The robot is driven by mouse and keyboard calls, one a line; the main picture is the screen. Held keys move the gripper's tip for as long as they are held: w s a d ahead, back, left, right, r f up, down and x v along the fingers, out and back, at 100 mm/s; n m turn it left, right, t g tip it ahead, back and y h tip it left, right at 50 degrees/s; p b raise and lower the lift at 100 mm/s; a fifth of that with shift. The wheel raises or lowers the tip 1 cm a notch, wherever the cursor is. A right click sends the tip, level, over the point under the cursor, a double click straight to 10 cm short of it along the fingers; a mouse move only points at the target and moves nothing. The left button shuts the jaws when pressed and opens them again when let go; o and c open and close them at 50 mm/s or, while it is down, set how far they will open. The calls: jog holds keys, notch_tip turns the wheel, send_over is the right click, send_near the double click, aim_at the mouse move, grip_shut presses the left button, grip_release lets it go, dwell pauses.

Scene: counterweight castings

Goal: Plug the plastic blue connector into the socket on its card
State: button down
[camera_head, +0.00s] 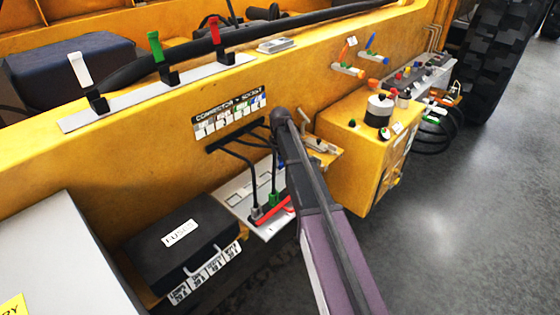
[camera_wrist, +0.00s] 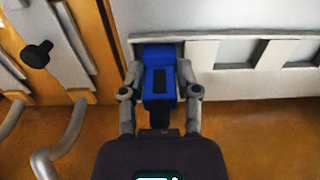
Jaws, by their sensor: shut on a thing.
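In the wrist view my gripper (camera_wrist: 158,85) is shut on the blue connector (camera_wrist: 159,80), with one finger on each side of it. The connector's front end is at the leftmost opening of a pale panel (camera_wrist: 232,51). Whether it is inside the opening or just before it I cannot tell.
A green connector (camera_head: 274,198) and a red part (camera_head: 274,211) are near the plate. A black "FUSES" box (camera_head: 160,258) stands left of it. In the wrist view grey pipes (camera_wrist: 62,140) and a black knob (camera_wrist: 37,54) are at the left. A yellow box (camera_head: 350,150) stands right of my arm.

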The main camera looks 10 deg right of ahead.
jog(key=shift+r+p, duration=4.75)
jog(key=shift+r, duration=0.15)
jog(key=s+d+f+b, duration=0.1)
jog(key=s+d, duration=0.6)
jog(key=s, duration=0.2)
jog(key=shift+s, duration=0.35)
jog(key=shift+f+b, duration=0.3)
jog(key=shift+f+b, duration=2.7)
jog(key=shift+f+b, duration=1.5)
